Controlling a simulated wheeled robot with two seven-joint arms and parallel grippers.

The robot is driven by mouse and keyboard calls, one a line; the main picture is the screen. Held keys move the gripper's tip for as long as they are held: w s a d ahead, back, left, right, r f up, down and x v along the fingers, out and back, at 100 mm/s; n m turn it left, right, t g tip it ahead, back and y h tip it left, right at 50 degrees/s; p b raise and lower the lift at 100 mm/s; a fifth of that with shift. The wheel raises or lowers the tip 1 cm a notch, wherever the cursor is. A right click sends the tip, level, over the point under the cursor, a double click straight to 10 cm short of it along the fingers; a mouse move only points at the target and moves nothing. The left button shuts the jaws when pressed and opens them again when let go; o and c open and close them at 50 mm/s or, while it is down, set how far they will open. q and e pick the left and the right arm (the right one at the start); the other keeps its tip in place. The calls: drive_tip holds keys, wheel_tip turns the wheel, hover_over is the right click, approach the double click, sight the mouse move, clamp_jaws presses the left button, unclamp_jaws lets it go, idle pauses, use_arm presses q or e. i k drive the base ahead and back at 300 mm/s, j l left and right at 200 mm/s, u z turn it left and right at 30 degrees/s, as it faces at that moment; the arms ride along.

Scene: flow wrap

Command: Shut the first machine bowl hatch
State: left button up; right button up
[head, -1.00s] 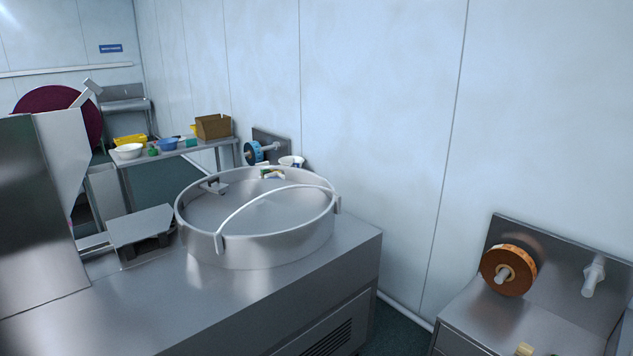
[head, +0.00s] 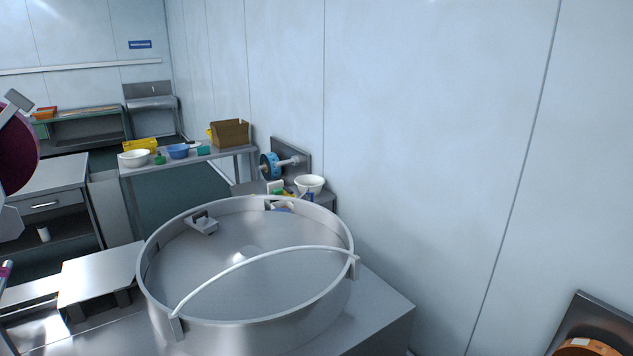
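The machine bowl (head: 245,325) is a wide, round, shallow metal drum on top of a steel machine, close in front of me. A thin curved bar (head: 262,256) arches across its near side between two brackets on the rim. Inside, a small metal block with a dark handle (head: 203,223) sits near the back left of the rim, and a low raised piece shows mid-floor. I cannot tell which part is the hatch or whether it is open. Neither of my grippers is in view.
A steel table (head: 189,159) behind holds bowls and a cardboard box (head: 230,133). A blue roll (head: 269,166) and a white bowl (head: 309,183) stand behind the drum. An orange roll (head: 585,348) is at the lower right. The wall runs along the right.

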sight(305, 196)
drive_tip(key=i+l, duration=0.15)
drive_tip(key=i, duration=0.15)
drive_tip(key=i+l+u, duration=0.1)
drive_tip(key=i, duration=0.25)
drive_tip(key=i+j, duration=0.1)
drive_tip(key=i, duration=0.15)
drive_tip(key=u, duration=0.05)
